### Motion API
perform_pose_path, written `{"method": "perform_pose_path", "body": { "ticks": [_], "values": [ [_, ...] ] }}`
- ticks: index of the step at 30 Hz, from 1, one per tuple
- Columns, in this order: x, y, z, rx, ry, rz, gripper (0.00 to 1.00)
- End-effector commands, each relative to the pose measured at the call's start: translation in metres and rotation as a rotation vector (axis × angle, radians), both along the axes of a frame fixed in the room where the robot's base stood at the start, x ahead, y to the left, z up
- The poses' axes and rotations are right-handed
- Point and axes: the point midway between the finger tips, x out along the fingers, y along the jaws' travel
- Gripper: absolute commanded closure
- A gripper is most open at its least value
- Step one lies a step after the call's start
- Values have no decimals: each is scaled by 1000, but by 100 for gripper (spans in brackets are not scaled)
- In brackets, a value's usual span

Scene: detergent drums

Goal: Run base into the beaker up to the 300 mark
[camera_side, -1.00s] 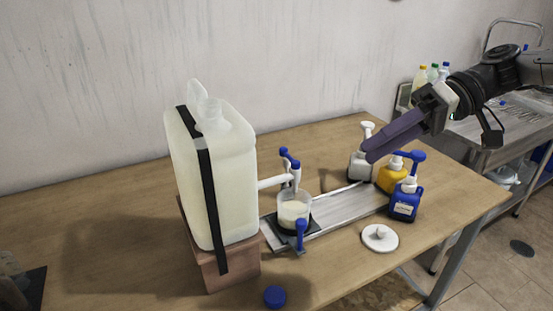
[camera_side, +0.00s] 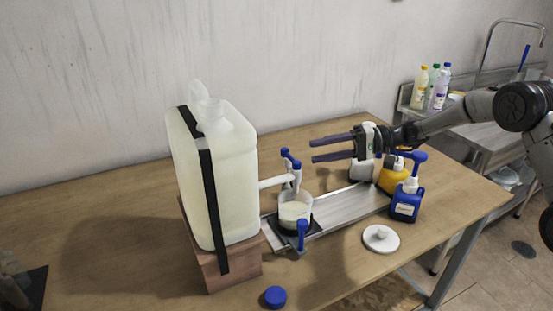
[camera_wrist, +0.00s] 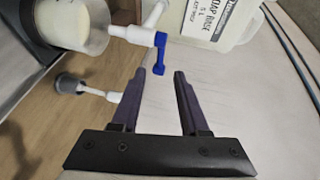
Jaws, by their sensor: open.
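In the wrist view the beaker (camera_wrist: 75,22) is at top left and the blue handle (camera_wrist: 160,50) lies just beyond my fingertips. My gripper (camera_side: 311,150) is open and empty, to the right of the tap and apart from it.
A white lid (camera_side: 381,239) and a blue cap (camera_side: 275,297) lie on the table. A blue-topped post (camera_side: 302,228) stands before the beaker.

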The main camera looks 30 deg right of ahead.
Motion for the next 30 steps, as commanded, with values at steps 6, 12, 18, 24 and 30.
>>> {"method": "perform_pose_path", "body": {
  "ticks": [6, 12, 18, 24, 30],
  "values": [
    [17, 42, -9, 0, 0, 5, 56],
    [31, 75, -15, 0, 0, 4, 56],
    [40, 95, -19, -1, 1, 2, 56],
    [43, 102, -20, 0, 0, 0, 56],
    [43, 102, -20, 0, 0, 0, 56]
  ]
}}
